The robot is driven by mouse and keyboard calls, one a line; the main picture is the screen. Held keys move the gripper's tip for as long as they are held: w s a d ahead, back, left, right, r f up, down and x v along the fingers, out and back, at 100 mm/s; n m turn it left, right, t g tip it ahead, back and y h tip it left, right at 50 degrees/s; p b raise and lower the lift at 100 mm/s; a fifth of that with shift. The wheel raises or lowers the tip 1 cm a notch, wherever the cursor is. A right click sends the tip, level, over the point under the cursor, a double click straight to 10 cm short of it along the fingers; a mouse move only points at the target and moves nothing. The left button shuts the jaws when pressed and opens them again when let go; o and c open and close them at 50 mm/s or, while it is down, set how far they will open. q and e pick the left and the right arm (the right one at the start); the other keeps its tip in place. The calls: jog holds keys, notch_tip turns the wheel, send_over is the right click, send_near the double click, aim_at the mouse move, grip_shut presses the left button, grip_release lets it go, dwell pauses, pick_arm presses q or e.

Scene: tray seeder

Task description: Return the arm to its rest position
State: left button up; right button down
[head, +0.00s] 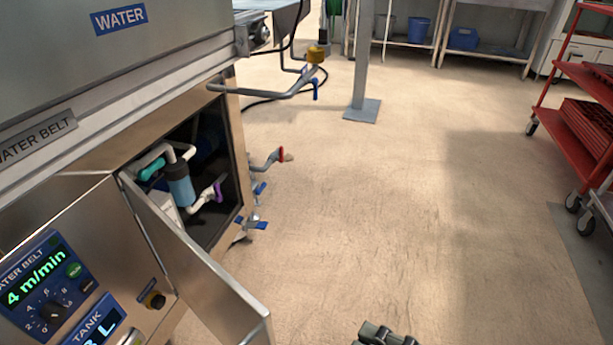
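At the bottom edge of the head view, a small dark grey part (385,335) shows, which looks like the top of my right gripper. Most of it is cut off by the frame, so I cannot tell whether its fingers are open or shut, or whether it holds anything. It shows over bare floor, right of the open cabinet door (205,265). My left gripper and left arm are not in view.
The steel machine with its WATER sign (119,18) fills the left. Its cabinet is open, showing pipes and a blue filter (180,185). A red-handled valve (268,160) sticks out. A grey post (363,60) and red cart (585,125) stand farther off. The middle floor is clear.

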jog(key=s+d+f+n+g+h, duration=0.3)
jog(key=s+d+f+g, duration=0.15)
jog(key=f, duration=0.55)
jog(key=s+d+f+n+g+h, duration=0.3)
jog(key=s+f, duration=0.2)
jog(key=f, duration=0.4)
jog(key=s+d+f+n+g+h, duration=0.1)
jog(key=s+d+f+h, duration=0.25)
jog(key=d, duration=0.35)
jog(key=s+d+f+n+g+h, duration=0.1)
jog(key=s+d+f+g+h, duration=0.2)
jog(key=d, duration=0.4)
pick_arm(q)
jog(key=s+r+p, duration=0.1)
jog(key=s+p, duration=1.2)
jog(key=p, duration=0.1)
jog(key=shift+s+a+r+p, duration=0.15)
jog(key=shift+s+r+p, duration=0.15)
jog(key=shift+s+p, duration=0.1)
pick_arm(e)
jog(key=s+r+t+h, duration=0.1)
jog(key=s, duration=1.2)
jog(key=shift+r, duration=0.15)
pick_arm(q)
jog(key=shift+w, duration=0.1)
pick_arm(e)
jog(key=shift+m, duration=0.3)
